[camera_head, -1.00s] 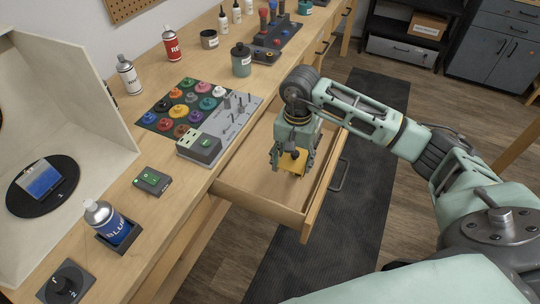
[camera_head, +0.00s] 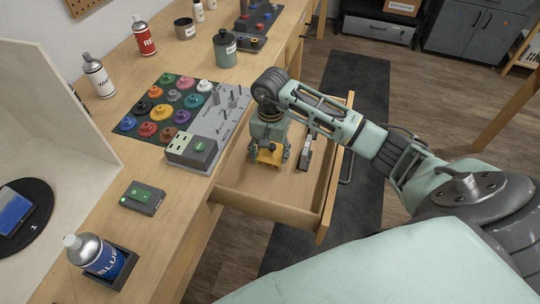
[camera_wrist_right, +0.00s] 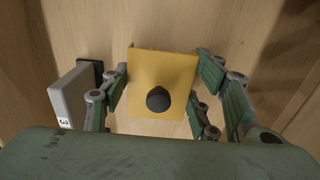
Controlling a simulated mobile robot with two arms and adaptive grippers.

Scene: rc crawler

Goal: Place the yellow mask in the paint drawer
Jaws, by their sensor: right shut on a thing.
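The yellow mask (camera_head: 270,154) is a small plate with a black knob (camera_wrist_right: 159,99) on it, seen from above in the right wrist view (camera_wrist_right: 178,66). My right gripper (camera_head: 268,157) is shut on the mask, with fingers at both sides of it. Gripper and mask are inside the open wooden paint drawer (camera_head: 262,208), over its floor. I cannot tell whether the mask touches the floor. My left gripper is not in view.
A grey and black block (camera_head: 305,152) marked 3 lies in the drawer beside the gripper; it also shows in the right wrist view (camera_wrist_right: 74,95). The bench above holds a grey control panel (camera_head: 222,118), coloured gears (camera_head: 148,129) and paint cans (camera_head: 97,259). The drawer's front part is clear.

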